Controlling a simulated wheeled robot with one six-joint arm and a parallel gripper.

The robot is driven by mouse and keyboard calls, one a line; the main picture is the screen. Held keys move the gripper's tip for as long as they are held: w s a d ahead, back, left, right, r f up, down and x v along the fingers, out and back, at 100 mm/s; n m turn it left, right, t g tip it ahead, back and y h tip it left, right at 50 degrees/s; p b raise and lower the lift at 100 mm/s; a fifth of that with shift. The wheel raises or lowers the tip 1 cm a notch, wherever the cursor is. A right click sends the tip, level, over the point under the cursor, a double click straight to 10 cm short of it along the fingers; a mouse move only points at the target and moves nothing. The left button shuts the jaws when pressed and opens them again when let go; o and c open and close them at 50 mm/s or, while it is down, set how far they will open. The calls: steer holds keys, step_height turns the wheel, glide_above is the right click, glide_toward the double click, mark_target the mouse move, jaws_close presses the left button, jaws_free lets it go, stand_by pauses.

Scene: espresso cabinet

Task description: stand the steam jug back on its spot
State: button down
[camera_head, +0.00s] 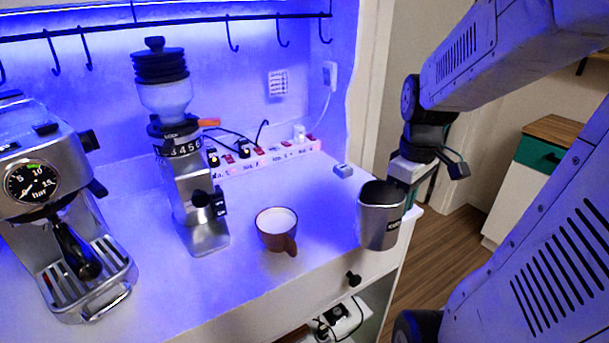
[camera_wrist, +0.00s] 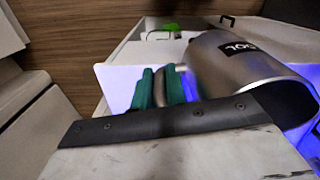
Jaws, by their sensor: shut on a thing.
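The steam jug (camera_head: 379,222) is a brushed metal cup with a dark label, upright at the counter's right front corner in the head view. I cannot tell whether its base touches the top or hangs just above it. In the wrist view the jug (camera_wrist: 235,68) lies across the upper right, its label near the top. My gripper (camera_wrist: 162,88) has green fingers shut on the jug's handle. In the head view my gripper (camera_head: 408,186) comes in from the right, its fingertips mostly hidden behind the jug.
A brown cup of milk (camera_head: 277,230) stands left of the jug. A coffee grinder (camera_head: 190,190) and an espresso machine (camera_head: 55,205) stand farther left. A power strip (camera_head: 265,158) runs along the wall. A small grey block (camera_head: 343,170) sits behind the jug. Bare counter lies between cup and jug.

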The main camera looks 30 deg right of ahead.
steer(key=w+d, duration=0.2)
steer(key=w, duration=0.2)
steer(key=w+d+f, duration=0.1)
steer(key=w, duration=0.3)
steer(key=w+d, duration=0.2)
steer(key=w, duration=0.3)
steer(key=shift+w+d+f, duration=0.1)
steer(key=shift+d+f, duration=0.1)
steer(key=shift+d, duration=0.1)
steer(key=shift+w+f, duration=0.1)
steer(key=shift+w, duration=0.05)
steer(key=shift+f, duration=1.65)
steer(key=shift+f, duration=0.15)
steer(key=c, duration=1.4)
jaws_free()
step_height(320, 180, up, 12)
steer(key=s+a+r+m, duration=0.1)
steer(key=s+a, duration=0.4)
steer(key=a, duration=0.3)
steer(key=s+a+r, duration=0.2)
steer(key=s+a, duration=0.2)
steer(key=a, duration=0.3)
steer(key=s+a+f+m+t, duration=0.1)
steer(key=s+a+f, duration=0.2)
steer(key=s+a, duration=0.4)
steer(key=s, duration=0.3)
steer(key=shift+s+a+f+m, duration=0.2)
steer(key=shift+s+f+m, duration=0.1)
steer(key=shift+s, duration=0.1)
